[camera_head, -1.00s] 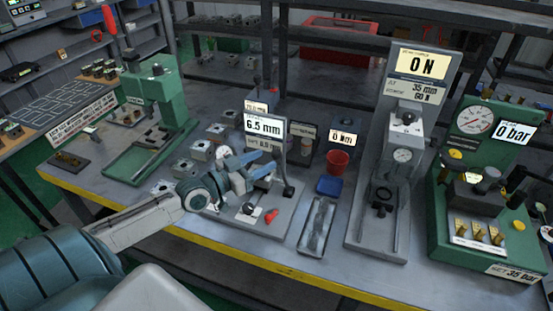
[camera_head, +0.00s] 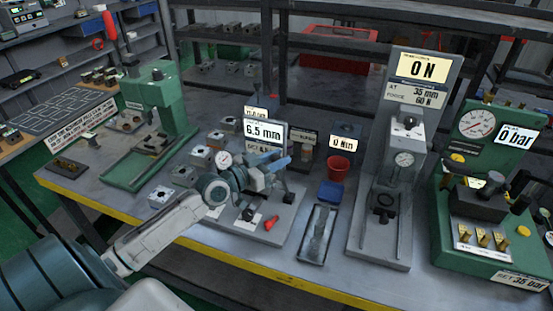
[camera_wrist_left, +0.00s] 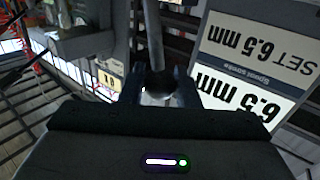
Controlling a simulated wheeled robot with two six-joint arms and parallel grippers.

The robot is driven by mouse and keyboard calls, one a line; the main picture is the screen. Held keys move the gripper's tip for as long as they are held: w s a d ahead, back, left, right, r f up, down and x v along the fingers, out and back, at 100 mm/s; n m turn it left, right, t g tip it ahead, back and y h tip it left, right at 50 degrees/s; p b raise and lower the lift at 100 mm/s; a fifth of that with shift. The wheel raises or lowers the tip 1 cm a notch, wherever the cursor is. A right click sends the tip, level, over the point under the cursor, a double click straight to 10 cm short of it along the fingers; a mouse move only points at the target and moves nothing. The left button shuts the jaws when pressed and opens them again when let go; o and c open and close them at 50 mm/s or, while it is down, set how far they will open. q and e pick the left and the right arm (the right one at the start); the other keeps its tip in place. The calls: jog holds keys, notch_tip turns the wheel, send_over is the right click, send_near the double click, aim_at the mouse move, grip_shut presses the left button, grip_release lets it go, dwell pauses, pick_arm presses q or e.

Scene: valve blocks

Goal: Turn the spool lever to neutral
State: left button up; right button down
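The spool stroke station (camera_head: 240,218) is a grey base plate with an upright display (camera_head: 264,133) reading 6.5 mm; its set line in the left wrist view also reads 6.5 mm. My left gripper (camera_head: 278,172) is low in front of this display and covers part of its lower panel. In the left wrist view, a thin rod with a dark knob, seemingly the spool lever (camera_wrist_left: 157,82), lies between the two fingers of my left gripper (camera_wrist_left: 158,92). The fingers look apart around it; firm contact cannot be made out. My right gripper is not in view.
A red cup (camera_head: 338,168), a blue bin (camera_head: 330,192) and a grey tray (camera_head: 318,235) stand right of the station. Farther right are a grey force tester (camera_head: 380,250) and a green pressure rig (camera_head: 480,262). A green press (camera_head: 160,105) stands left.

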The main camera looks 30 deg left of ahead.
pick_arm(q)
grip_shut()
jog(key=shift+d+r+m+p, duration=0.3)
jog(key=shift+d+p, duration=0.15)
jog(key=shift+p, duration=0.15)
jog(key=d+m, duration=0.1)
jog(key=w+d+m+g+y+p, duration=0.1)
jog(key=d, duration=0.1)
jog(key=shift+g, duration=0.3)
jog(key=shift+f, duration=0.1)
jog(key=o, duration=0.6)
grip_release()
jog(key=shift+d, duration=0.1)
